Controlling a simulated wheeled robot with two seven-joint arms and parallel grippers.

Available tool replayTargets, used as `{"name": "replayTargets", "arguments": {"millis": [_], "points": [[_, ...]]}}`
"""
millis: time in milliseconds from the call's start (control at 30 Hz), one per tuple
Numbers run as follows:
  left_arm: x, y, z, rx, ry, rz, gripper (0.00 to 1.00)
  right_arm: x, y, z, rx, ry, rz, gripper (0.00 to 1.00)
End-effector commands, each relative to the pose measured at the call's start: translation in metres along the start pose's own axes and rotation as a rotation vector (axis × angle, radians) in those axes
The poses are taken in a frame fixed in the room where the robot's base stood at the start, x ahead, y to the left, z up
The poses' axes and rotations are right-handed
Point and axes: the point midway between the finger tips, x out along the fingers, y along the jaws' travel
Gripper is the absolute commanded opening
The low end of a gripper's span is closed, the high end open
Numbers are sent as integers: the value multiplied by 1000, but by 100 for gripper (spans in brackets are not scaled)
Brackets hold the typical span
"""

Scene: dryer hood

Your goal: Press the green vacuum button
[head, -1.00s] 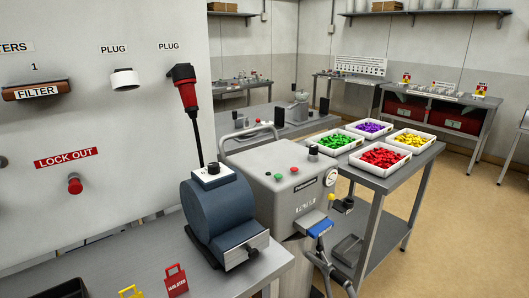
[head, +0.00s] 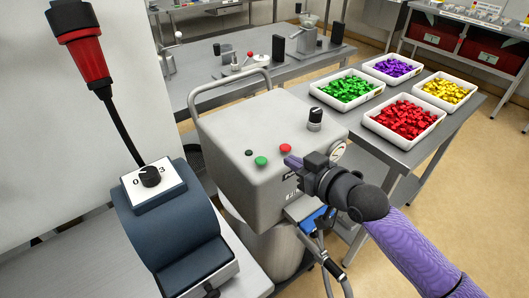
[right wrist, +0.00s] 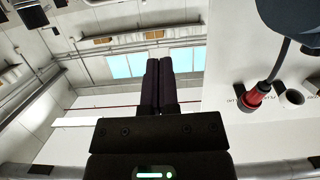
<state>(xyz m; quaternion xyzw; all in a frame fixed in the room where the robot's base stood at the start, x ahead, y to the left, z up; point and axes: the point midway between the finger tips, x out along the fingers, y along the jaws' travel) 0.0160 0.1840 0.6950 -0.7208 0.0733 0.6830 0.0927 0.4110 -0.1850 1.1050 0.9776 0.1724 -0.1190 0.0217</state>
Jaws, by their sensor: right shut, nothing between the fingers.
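The green button (head: 261,161) sits on the sloped top of the grey vacuum machine (head: 250,190), left of a red button (head: 285,148). A small dark button (head: 249,153) is just behind and left of it. My right gripper (head: 290,161) comes in from the lower right. Its fingers are shut and empty, and their tips are near the red button, to the right of the green one. I cannot tell whether they touch the machine. In the right wrist view the shut fingers (right wrist: 158,85) point at the wall and windows. My left gripper is not in view.
A blue device with a 0-3 dial (head: 150,176) stands left of the machine. A black knob (head: 315,118) rises behind the red button. The carrying handle (head: 232,85) arches at the back. Trays of coloured pieces, such as the red tray (head: 405,145), stand on the right table.

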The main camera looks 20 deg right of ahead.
Motion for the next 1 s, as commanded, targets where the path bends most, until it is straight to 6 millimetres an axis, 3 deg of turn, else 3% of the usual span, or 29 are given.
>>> {"name": "replayTargets", "arguments": {"millis": [167,567,800,1000], "points": [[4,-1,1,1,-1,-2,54,16,1,1,2,3,2,0],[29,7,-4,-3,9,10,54,103,0,3,1,1,0,0],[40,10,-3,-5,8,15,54,109,0,36,1,-3,0,0],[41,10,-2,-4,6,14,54,110,0,40,0,0,1,0]]}}
